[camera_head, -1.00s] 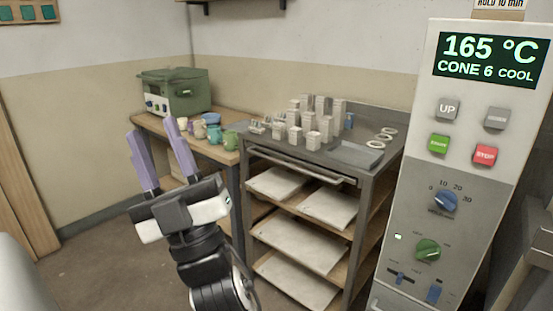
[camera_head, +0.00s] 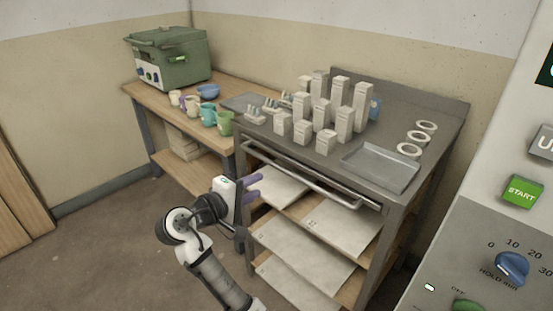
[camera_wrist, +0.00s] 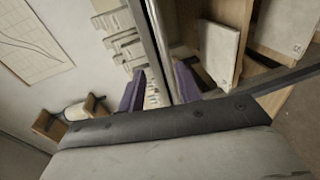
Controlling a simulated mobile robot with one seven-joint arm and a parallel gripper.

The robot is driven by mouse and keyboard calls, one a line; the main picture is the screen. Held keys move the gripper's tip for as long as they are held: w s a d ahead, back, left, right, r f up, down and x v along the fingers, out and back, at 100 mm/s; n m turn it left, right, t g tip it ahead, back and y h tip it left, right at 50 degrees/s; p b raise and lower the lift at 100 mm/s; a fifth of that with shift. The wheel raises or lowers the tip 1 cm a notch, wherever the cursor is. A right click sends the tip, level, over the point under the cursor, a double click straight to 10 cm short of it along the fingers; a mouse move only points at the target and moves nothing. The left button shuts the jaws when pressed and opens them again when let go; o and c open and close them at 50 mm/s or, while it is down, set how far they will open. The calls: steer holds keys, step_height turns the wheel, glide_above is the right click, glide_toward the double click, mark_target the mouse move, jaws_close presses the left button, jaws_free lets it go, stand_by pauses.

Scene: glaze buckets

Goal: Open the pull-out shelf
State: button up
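The pull-out shelf (camera_head: 372,203) is a thin grey metal board just under the top of a grey cart. A pale bar handle (camera_head: 303,176) runs along its front. The shelf appears pushed in. My gripper (camera_head: 256,186) is in front of the cart's left part, slightly below the left end of the handle, with its purple fingers pointing at the cart. In the wrist view the two fingers (camera_wrist: 158,88) stand apart, and a grey bar or edge shows between them. I cannot tell whether they touch it.
The cart top holds several pale blocks (camera_head: 322,110), white rings (camera_head: 418,138) and a grey tray (camera_head: 380,167). Boards (camera_head: 305,250) lie on lower shelves. A wooden table (camera_head: 150,100) with mugs and a green kiln (camera_head: 170,60) stands left. A control panel (camera_head: 480,240) is close at right.

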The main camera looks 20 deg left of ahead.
mark_target(291, 174)
steer(key=shift+g+h, duration=0.3)
steer(key=shift+h, duration=0.2)
steer(key=x, duration=0.4)
steer(key=p+x, duration=0.1)
steer(key=x, duration=0.9)
steer(key=shift+d+f+p, duration=0.2)
steer(key=shift+f+p, duration=0.1)
steer(key=shift+p, duration=0.1)
jaws_close()
